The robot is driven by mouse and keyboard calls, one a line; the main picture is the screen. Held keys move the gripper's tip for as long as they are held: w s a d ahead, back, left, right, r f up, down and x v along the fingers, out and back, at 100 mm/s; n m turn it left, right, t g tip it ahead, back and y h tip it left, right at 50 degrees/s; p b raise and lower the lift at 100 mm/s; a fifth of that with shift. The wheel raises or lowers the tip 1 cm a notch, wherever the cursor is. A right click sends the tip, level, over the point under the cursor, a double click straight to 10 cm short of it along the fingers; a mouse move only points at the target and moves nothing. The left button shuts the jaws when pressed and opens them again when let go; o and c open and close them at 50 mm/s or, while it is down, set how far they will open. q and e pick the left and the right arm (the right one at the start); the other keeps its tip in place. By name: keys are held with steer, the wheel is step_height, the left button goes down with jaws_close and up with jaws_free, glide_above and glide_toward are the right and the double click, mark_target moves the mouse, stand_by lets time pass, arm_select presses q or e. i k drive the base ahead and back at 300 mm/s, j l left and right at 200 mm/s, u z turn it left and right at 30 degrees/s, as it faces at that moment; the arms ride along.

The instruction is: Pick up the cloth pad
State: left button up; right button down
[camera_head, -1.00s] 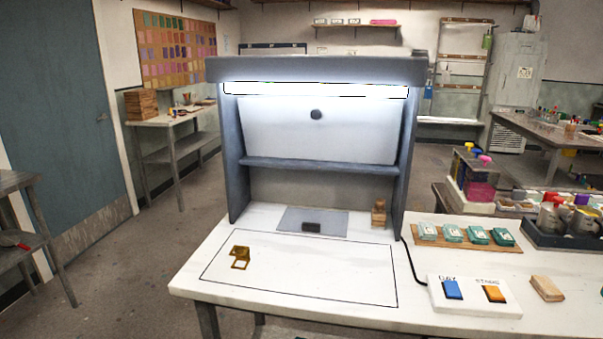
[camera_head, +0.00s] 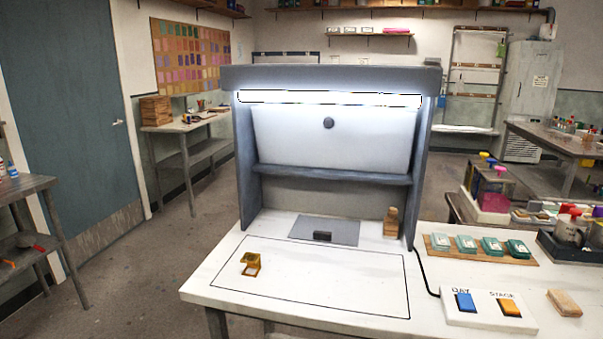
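A small tan, layered block that looks like the cloth pad (camera_head: 565,303) lies flat on the white table (camera_head: 225,281), near its right front. It is just right of a white switch box (camera_head: 480,318) and apart from it. Nothing covers the pad. Neither of my grippers is in view.
The switch box has a blue and an orange switch. A wooden strip (camera_head: 433,253) with several teal-lidded tins and a dark tray (camera_head: 552,249) of pots stand behind the pad. A light booth (camera_head: 245,170) rises at the back, with a brass folding piece (camera_head: 251,263) in front.

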mark_target(567, 307)
steer(key=z, duration=1.5)
steer(key=i+l+u, duration=0.1)
steer(key=l, duration=0.35)
steer(key=i+l, duration=0.15)
steer(key=l, duration=0.3)
steer(key=i+l+u, duration=0.15)
steer(key=l, duration=0.75)
steer(key=i+u, duration=0.05)
